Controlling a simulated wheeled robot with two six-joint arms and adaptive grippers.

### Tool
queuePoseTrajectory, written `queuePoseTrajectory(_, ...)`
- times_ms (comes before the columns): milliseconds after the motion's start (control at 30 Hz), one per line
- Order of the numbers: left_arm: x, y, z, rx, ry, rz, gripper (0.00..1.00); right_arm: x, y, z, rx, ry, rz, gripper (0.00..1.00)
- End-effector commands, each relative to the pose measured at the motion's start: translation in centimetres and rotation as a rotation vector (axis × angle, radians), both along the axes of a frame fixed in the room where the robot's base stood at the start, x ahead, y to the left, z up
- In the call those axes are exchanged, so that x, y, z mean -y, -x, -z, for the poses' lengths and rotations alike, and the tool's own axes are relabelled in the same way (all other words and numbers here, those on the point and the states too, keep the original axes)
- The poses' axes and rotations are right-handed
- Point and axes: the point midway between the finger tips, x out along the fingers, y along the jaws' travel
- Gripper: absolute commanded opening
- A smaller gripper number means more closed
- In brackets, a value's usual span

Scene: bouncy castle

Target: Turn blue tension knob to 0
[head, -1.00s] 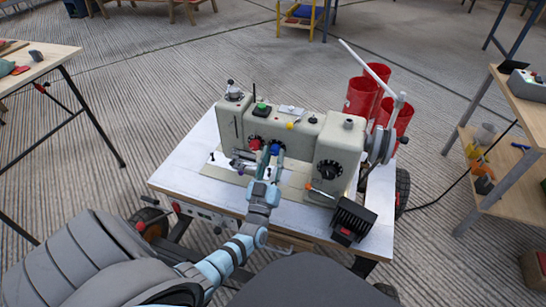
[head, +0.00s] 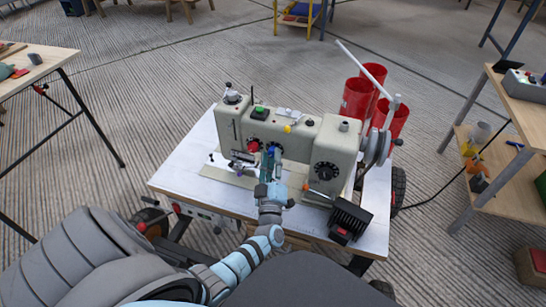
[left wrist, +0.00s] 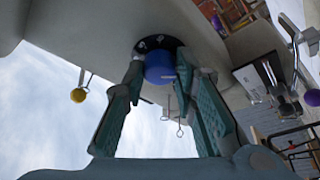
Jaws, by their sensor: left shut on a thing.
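The blue tension knob (left wrist: 160,68) sits in a black dial on the front of the grey sewing machine (head: 297,136). In the left wrist view my left gripper (left wrist: 159,75) has one teal-padded finger on each side of the knob, and it is shut on it. In the head view my left gripper (head: 272,158) reaches up to the machine's front and mostly hides the blue knob. The number on the dial cannot be read. My right gripper is not in view.
A red knob (head: 253,146) sits just left of my gripper. A black dial (head: 326,171) is on the machine's right part. The machine stands on a white-topped table (head: 180,184). Red cylinders (head: 355,100) and a handwheel (head: 375,146) are at the right. A black box (head: 349,218) is at the front right.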

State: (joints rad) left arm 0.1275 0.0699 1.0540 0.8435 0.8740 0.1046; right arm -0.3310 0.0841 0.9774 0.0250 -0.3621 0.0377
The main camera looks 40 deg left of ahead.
Motion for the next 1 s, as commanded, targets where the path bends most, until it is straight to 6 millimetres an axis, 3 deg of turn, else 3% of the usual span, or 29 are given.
queuePoseTrajectory(367, 0.1, 0.0, 0.1, 0.001, 0.007, 0.001, 0.0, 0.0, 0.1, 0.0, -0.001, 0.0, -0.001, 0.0)
queuePoseTrajectory(400, 0.0, 0.0, 0.1, 0.001, 0.006, 0.0, 0.3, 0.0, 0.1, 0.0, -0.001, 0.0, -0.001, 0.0)
queuePoseTrajectory(500, 0.0, 0.0, 0.1, 0.001, 0.005, 0.001, 0.46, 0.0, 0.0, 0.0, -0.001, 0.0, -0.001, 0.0)
queuePoseTrajectory(833, 0.2, 0.2, 0.1, 0.001, 0.005, 0.0, 0.46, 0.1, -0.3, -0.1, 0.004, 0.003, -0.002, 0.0)
queuePoseTrajectory(1000, 1.6, 2.2, 0.8, 0.0, 0.006, -0.001, 0.46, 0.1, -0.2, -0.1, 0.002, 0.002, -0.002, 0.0)
